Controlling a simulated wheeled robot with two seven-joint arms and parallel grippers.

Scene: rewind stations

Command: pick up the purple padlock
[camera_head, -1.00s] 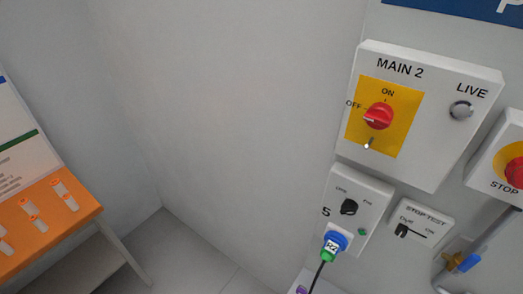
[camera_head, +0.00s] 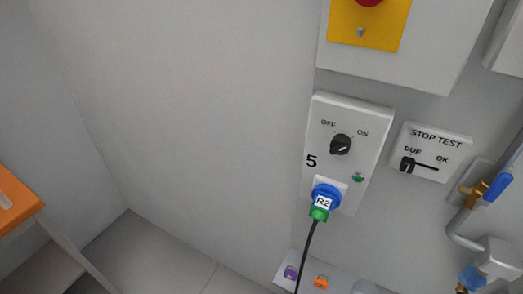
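The purple padlock (camera_head: 290,272) sits at the left end of a light shelf (camera_head: 281,264) low on the wall, near the bottom edge of the head view. It is small in the picture and its details are hard to make out. A black cable hangs just to its right. Neither of my grippers shows in the view.
An orange item (camera_head: 321,282) sits on the shelf right of the cable. Above are switch box 5 (camera_head: 372,115) with a blue and green plug (camera_head: 325,197), and a STOP TEST box (camera_head: 454,144). A pipe with a blue-handled valve (camera_head: 497,187) is at right. An orange-topped stand (camera_head: 22,207) is at left; floor between is clear.

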